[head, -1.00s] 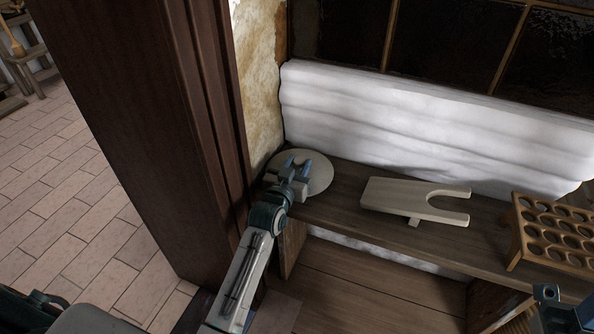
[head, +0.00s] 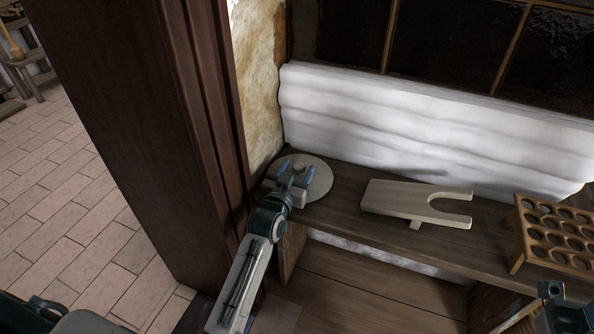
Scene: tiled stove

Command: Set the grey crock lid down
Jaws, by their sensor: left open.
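The grey crock lid (head: 318,188) is a round, flat disc with a small knob on top. It lies flat at the left end of the dark wooden bench (head: 345,205), close to the plaster wall. My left gripper (head: 297,173) is over the lid with its two blue-tipped fingers spread apart, the knob showing between or just beyond them. I cannot tell whether a finger touches the knob. The gripper hides part of the lid's near side. A part of my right gripper (head: 552,290) shows at the bottom right corner; its fingers are not clear.
A pale wooden bootjack (head: 400,199) lies on the bench right of the lid. A wooden rack with round holes (head: 555,238) stands further right. A white padded roll (head: 400,120) lies along the window behind. A dark wooden post (head: 150,120) rises close left of my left arm.

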